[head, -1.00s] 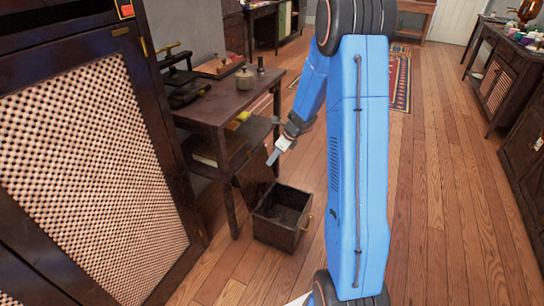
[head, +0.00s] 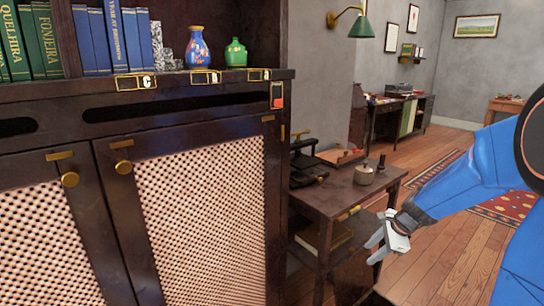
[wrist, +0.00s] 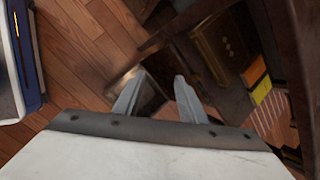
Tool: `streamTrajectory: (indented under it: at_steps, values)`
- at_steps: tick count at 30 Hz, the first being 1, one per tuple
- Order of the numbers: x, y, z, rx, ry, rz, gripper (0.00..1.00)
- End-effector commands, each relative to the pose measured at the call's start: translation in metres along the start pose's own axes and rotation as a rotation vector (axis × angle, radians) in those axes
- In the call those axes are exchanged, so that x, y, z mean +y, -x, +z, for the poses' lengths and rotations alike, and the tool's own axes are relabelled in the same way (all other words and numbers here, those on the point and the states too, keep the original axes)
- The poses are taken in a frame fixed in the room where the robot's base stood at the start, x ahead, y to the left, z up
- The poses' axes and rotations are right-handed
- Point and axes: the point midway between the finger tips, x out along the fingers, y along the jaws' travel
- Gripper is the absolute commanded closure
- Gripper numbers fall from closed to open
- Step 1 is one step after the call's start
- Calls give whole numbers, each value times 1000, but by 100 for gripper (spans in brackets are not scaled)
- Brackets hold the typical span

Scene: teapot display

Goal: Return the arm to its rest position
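My blue arm (head: 465,185) reaches in from the right edge of the head view. My gripper (head: 372,250) is in front of the right side of the small dark table (head: 330,199), below its top. In the wrist view my gripper (wrist: 160,78) has its two grey fingers apart, with nothing held between them. Beyond the fingers the wrist view shows wooden floor and dark furniture, tilted.
A dark cabinet (head: 200,215) with woven door panels fills the left. Its shelf holds books, a blue vase (head: 198,50) and a green vase (head: 236,54). A small lidded pot (head: 364,175) stands on the table. Open floor (head: 440,262) lies to the right.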

Motion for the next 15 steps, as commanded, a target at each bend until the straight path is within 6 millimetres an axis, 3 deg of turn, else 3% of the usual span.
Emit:
streamTrajectory:
  at_steps: [6,15]
  values:
    - [40,50,37,21,319,5,62]
    - [103,106,68,66,742,25,62]
